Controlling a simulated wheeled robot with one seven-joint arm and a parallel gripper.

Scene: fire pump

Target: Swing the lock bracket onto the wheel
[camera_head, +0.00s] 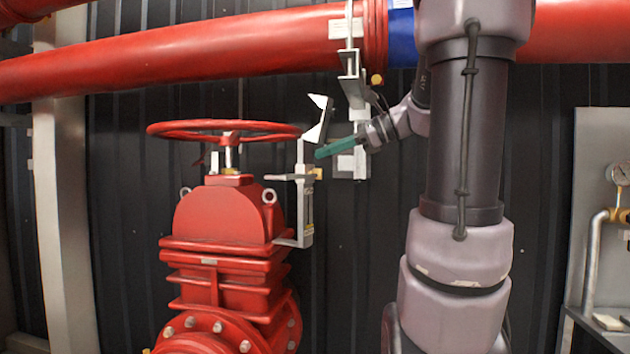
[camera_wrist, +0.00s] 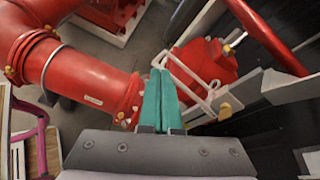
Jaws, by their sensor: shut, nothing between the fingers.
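The red handwheel (camera_head: 225,131) sits level on top of the red valve. The lock bracket (camera_head: 322,118) is a pale metal piece just right of the wheel rim, tilted up and outward at the top of an upright metal post (camera_head: 306,195). It appears apart from the rim. My gripper (camera_head: 318,153) has green fingers, shut and empty, pointing left just below and beside the bracket; I cannot tell whether they touch it. In the wrist view the shut fingers (camera_wrist: 161,72) lie beside pale metal bracket parts (camera_wrist: 200,85), with the red wheel rim (camera_wrist: 265,36) at upper right.
A large red pipe (camera_head: 200,62) crosses above the wheel. A second metal bracket (camera_head: 352,80) hangs from it close to my wrist. The red valve body (camera_head: 222,215) stands below the wheel. A gauge panel (camera_head: 600,180) is at far right. Dark ribbed wall lies behind.

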